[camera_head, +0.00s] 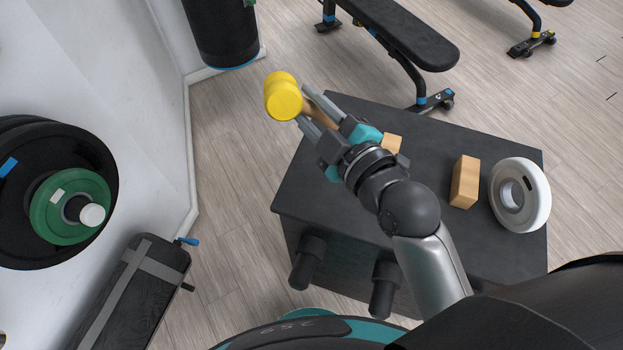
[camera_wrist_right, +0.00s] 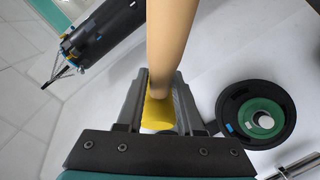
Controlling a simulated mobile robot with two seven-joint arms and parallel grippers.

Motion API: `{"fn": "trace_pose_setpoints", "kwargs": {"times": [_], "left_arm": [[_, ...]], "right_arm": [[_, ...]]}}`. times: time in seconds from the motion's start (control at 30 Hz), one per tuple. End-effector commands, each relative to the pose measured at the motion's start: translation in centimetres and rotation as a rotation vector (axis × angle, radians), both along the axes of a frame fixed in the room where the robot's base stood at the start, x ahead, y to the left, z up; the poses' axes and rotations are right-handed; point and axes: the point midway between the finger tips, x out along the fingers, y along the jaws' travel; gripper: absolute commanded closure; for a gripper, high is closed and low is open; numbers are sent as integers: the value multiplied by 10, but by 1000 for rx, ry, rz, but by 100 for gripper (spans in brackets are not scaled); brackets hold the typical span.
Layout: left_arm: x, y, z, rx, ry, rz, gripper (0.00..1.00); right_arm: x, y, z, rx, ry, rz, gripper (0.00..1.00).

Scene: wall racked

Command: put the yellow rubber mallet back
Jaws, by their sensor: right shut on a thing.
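The yellow rubber mallet (camera_head: 283,96) is in my right gripper (camera_head: 308,106), held up over the far left edge of the black box's top in the head view. The gripper is shut on its tan wooden handle (camera_head: 319,113), close to the yellow head. In the right wrist view, the handle (camera_wrist_right: 170,45) rises between the fingers and part of the yellow head (camera_wrist_right: 158,113) shows behind them. My left gripper is not in view.
A black box (camera_head: 420,235) bears a wooden block (camera_head: 465,182) and a white disc (camera_head: 538,192). A tan piece (camera_head: 391,143) shows beside my wrist; I cannot tell whether it is separate. Weight plates (camera_head: 92,163) hang on the left wall. A bench (camera_head: 405,35) stands behind.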

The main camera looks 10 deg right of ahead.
Motion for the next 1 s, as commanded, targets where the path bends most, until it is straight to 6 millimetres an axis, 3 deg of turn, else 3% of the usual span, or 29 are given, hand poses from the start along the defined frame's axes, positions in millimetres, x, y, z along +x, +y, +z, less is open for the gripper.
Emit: {"fn": "trace_pose_setpoints", "kwargs": {"times": [0.03,0.3,0.53,0.67,0.8,1.0], "left_arm": [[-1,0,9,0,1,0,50],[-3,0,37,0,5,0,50],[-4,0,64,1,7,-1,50],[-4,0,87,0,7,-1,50],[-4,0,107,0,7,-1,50],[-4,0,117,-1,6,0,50]], "right_arm": [[4,10,11,-4,31,38,100],[5,54,18,-62,332,192,100],[-6,65,13,-137,644,234,100],[-16,49,11,-174,865,207,100],[-28,10,11,-171,1068,144,100],[-35,-24,15,-143,1180,94,100]]}}
